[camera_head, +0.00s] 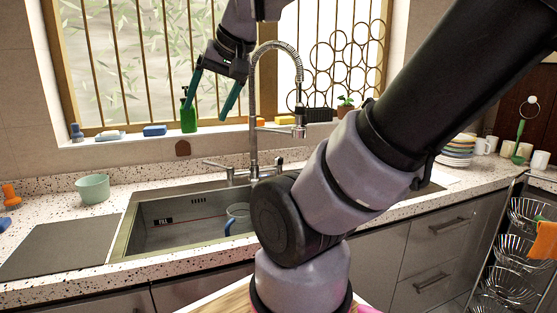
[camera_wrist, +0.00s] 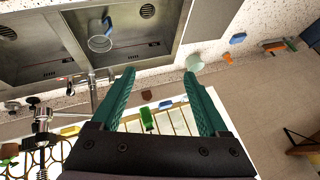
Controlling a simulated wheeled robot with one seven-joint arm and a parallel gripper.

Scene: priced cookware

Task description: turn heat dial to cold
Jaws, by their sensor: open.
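A metal faucet (camera_head: 253,110) with a coiled spring neck stands behind the sink. A lever handle (camera_head: 216,167) sits at its left base and a small upright knob (camera_head: 279,164) at its right. I cannot tell which part is the heat dial or where it points; no hot or cold marking is legible. In the upside-down wrist view, the faucet (camera_wrist: 92,92) is left of my fingers. My gripper (camera_head: 208,112) is open and empty, its green fingers pointing down in front of the window, left of the faucet and apart from it. The fingers also show in the wrist view (camera_wrist: 160,76).
The steel sink (camera_head: 150,243) holds a clear mug (camera_head: 238,216) with a blue handle. A green bottle (camera_head: 188,117), sponges and a plant (camera_head: 345,105) line the windowsill. A pale green bowl (camera_head: 93,189) stands on the left counter. Plates (camera_head: 457,150) are stacked at right.

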